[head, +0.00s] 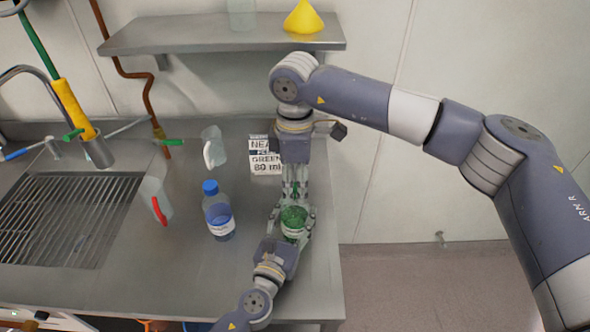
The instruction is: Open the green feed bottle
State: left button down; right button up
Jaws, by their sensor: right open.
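The green feed bottle (293,217) stands near the right end of the steel counter. Its green upper part and a bit of white label show; the rest is hidden by my grippers. My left gripper (292,226) comes in from the front, with a finger on each side of the bottle, and is shut on it. My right gripper (295,197) points down from above, its open fingers right over the top of the bottle. Whether the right fingers touch the cap cannot be told.
A blue-capped bottle (218,212) stands to the left. A label card (265,157) stands behind. A clear jug (213,147) and a red-handled jug (156,199) are farther left, near the sink grate (65,220). A shelf (220,37) with a yellow funnel (303,18) hangs above.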

jog(key=shift+f, duration=0.15)
grip_shut()
